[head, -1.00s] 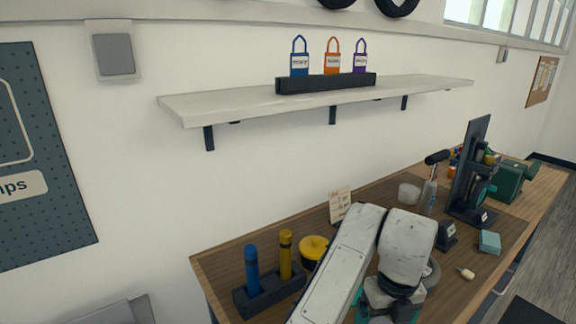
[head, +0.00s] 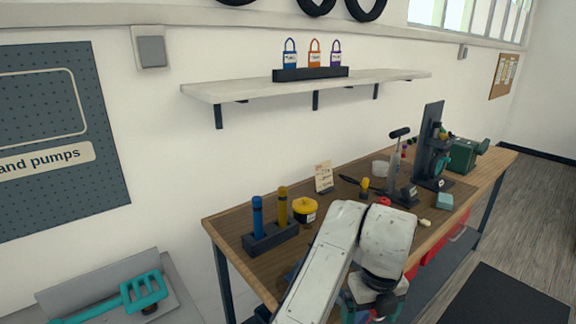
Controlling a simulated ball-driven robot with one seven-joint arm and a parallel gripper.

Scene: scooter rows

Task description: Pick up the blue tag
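The blue tag (head: 290,60) stands upright in a black holder (head: 328,73) on the wall shelf, at the left end of a row of three. It has a loop at the top and a white label. An orange tag (head: 314,58) and a purple tag (head: 336,59) stand to its right in the same holder. My white arm rises at the bottom of the head view, well below and in front of the shelf. My gripper (head: 372,300) is at the bottom edge, mostly hidden behind the arm and cut off, apart from the tags.
The grey shelf (head: 400,75) sits above the wooden workbench (head: 222,226). The bench carries a block (head: 262,240) with blue and yellow cylinders, a yellow-lidded pot (head: 304,207), a card stand (head: 324,177) and a dark upright stand (head: 431,140). Open floor lies at right.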

